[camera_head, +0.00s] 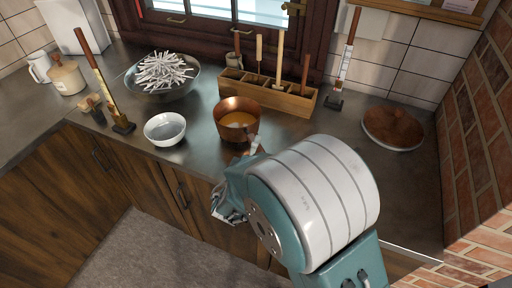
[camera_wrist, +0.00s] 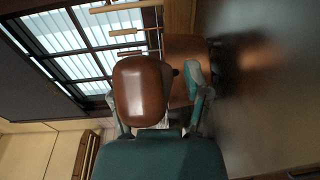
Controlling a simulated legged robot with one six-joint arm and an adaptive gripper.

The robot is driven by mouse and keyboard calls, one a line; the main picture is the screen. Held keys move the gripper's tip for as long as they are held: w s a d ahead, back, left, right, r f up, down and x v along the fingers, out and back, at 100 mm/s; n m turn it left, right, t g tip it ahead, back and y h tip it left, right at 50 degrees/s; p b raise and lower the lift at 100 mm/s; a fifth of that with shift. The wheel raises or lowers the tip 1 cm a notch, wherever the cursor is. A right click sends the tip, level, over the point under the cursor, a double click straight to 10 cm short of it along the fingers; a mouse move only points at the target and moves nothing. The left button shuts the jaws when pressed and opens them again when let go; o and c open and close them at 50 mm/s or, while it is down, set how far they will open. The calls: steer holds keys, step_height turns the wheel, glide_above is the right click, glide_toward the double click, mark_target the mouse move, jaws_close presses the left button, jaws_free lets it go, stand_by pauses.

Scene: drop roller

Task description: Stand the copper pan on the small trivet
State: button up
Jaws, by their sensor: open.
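The copper pan (camera_head: 229,126) stands upright on the counter in the head view, with something orange-yellow inside. Its copper side (camera_wrist: 186,60) also shows in the wrist view. My gripper (camera_head: 246,158) is at the pan's near side, partly hidden behind my arm. In the wrist view my gripper (camera_wrist: 160,112) is open, its fingers on either side of a rounded brown part, which looks like the pan's handle. I cannot tell whether they touch it. A flat round brown disc (camera_head: 392,128) at the right of the counter may be the trivet; I cannot be sure.
A white bowl (camera_head: 165,129) stands left of the pan. A wooden box (camera_head: 282,101) with upright tools is behind it. A metal bowl of white sticks (camera_head: 163,75) is at back left. Bare counter (camera_head: 345,125) lies between box and disc. A brick wall (camera_head: 478,130) bounds the right.

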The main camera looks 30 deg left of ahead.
steer(key=f+v, duration=0.1)
steer(key=v, duration=1.1)
steer(key=w+d+r+m+g+h, duration=0.2)
steer(key=d+r+m+g+h, duration=0.15)
steer(key=d, duration=0.55)
steer(key=w+d+r+m+g+h, duration=0.2)
steer(key=w+d+m+h, duration=0.15)
steer(key=d, duration=0.65)
steer(key=w+d+r+m+g+h, duration=0.25)
steer(key=d+m+h, duration=0.2)
steer(key=d, duration=0.45)
steer(key=s+d+r+m+g+y, duration=0.3)
steer(key=s+d+r+m+y, duration=0.3)
steer(key=s+d, duration=0.5)
steer(key=shift+s+d+m+y, duration=0.4)
steer(key=shift+m+y, duration=0.55)
steer(key=shift+m, duration=0.3)
